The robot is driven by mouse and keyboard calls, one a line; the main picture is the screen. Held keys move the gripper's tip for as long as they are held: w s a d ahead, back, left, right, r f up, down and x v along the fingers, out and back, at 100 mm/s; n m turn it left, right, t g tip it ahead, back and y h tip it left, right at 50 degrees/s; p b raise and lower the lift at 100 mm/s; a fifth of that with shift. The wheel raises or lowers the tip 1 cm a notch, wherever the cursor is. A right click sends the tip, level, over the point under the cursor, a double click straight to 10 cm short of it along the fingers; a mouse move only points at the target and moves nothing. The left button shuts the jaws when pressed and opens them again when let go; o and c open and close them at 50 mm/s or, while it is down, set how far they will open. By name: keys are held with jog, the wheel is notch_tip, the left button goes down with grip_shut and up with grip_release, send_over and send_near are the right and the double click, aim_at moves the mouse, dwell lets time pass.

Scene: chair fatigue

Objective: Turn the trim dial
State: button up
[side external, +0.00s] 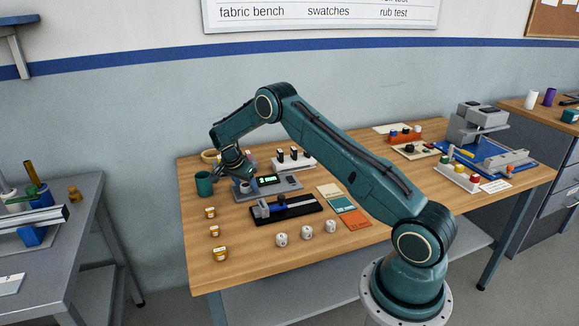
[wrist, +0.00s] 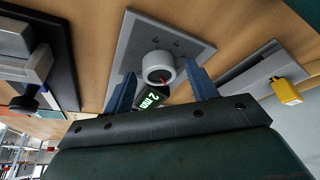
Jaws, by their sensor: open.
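In the side view the panel (side external: 290,185) lies on the wooden bench with a lit green display (side external: 267,180); the display also shows in the wrist view (wrist: 150,97). My gripper (wrist: 159,74) is open, with one blue finger on each side of the dial as seen from the wrist. I cannot tell whether either finger touches it. In the side view my gripper (side external: 240,178) is low over the panel's left end and partly hides the dial.
A black-based fixture (side external: 290,209) with a blue block stands in front of the panel. A teal mug (side external: 204,184) and several small yellow-labelled jars (side external: 220,254) are to the left. White rolls (side external: 307,232) stand at the front. Fabric swatches (side external: 342,204) lie to the right.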

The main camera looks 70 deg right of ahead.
jog(key=c, duration=1)
jog(key=shift+n, duration=0.4)
jog(key=n+t, duration=0.1)
jog(key=n, duration=0.2)
jog(key=shift+s, duration=0.1)
jog(key=n+t, duration=0.1)
jog(key=n, duration=0.3)
jog(key=shift+t+y, duration=0.4)
jog(key=n+t+y, duration=0.1)
jog(key=n, duration=0.3)
jog(key=shift+s+d, duration=0.1)
jog(key=shift+d, duration=0.05)
jog(key=n+t+y, duration=0.1)
jog(key=n, duration=0.2)
jog(key=shift+n, duration=0.4)
